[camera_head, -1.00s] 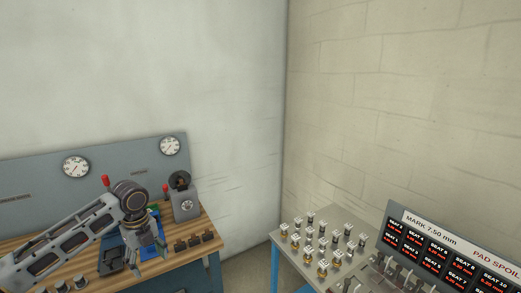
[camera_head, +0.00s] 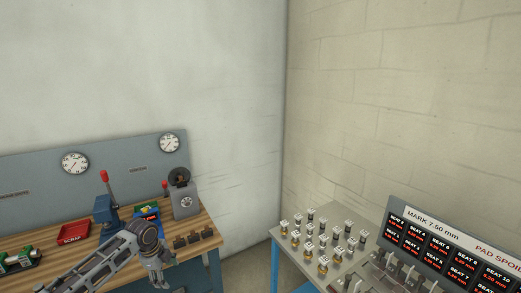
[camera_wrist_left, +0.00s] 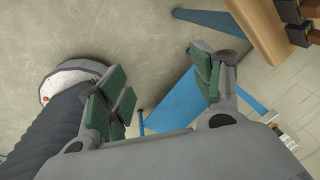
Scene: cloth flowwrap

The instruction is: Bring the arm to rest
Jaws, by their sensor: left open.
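My left arm comes in from the lower left in the head view, and its gripper (camera_head: 157,273) hangs fingers down by the front edge of the wooden bench (camera_head: 208,232). In the left wrist view the gripper (camera_wrist_left: 165,90) is open, with its green-padded fingers wide apart and nothing between them. Below the fingers are the floor and a blue frame part (camera_wrist_left: 180,95). My right gripper is not in view.
The bench holds a red tray (camera_head: 74,232), a blue press with a red handle (camera_head: 105,210), a grey machine (camera_head: 185,200) and several dark blocks (camera_head: 194,239). To the right stands a table (camera_head: 285,250) with several small fittings and a display panel (camera_head: 440,245). A floor gap separates them.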

